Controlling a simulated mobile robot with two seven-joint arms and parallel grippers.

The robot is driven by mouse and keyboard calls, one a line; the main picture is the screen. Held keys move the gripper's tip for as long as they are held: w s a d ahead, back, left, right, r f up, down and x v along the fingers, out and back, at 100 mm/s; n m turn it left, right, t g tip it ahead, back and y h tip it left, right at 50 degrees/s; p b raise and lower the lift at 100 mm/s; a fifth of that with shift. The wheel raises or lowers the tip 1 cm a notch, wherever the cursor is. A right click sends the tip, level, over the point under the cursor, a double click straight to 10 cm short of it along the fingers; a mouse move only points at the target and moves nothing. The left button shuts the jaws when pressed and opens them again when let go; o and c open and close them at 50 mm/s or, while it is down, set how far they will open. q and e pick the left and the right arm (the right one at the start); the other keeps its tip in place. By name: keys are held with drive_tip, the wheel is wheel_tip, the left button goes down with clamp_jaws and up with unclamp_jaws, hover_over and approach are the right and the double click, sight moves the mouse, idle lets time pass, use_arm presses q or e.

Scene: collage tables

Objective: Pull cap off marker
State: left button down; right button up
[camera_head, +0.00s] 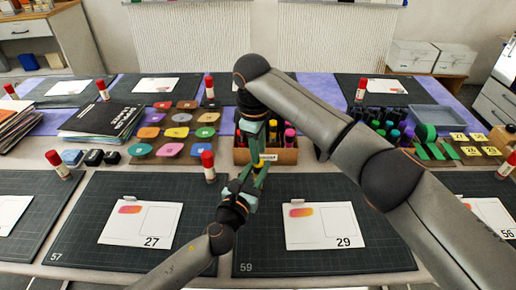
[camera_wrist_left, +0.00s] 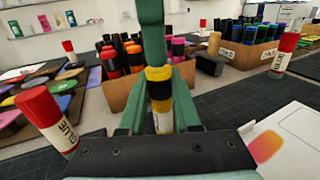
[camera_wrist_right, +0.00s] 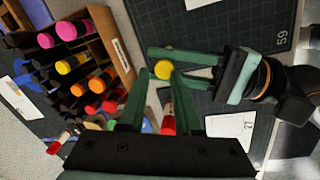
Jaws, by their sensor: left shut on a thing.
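My left gripper (camera_head: 250,180) is shut on an upright marker (camera_wrist_left: 160,92), held in front of the marker box. In the left wrist view the marker shows a yellow top end, a black section, a yellow band and a pale lower body between my left fingers. My right gripper (camera_head: 262,148) comes down from above and is open. In the right wrist view its fingertips (camera_wrist_right: 161,75) stand apart on either side of the marker's round yellow end (camera_wrist_right: 163,69), with gaps. I cannot tell how far down the marker they reach. My left gripper's fingers also show there.
A cardboard box (camera_head: 284,157) of several markers stands just behind the grippers. A red-capped glue stick (camera_head: 208,167) stands to the left, near colored pads (camera_head: 172,150). Dark cutting mats with white cards (camera_head: 322,226) lie in front; the mats are otherwise mostly clear.

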wheel_tip(320, 180, up, 12)
drive_tip(key=s, duration=0.1)
drive_tip(key=shift+s+a, duration=0.25)
drive_tip(key=shift+a, duration=0.1)
drive_tip(key=shift+f, duration=0.1)
use_arm(q)
drive_tip(key=c, duration=0.5)
unclamp_jaws()
drive_tip(key=shift+c, duration=0.2)
drive_tip(key=shift+s, duration=0.1)
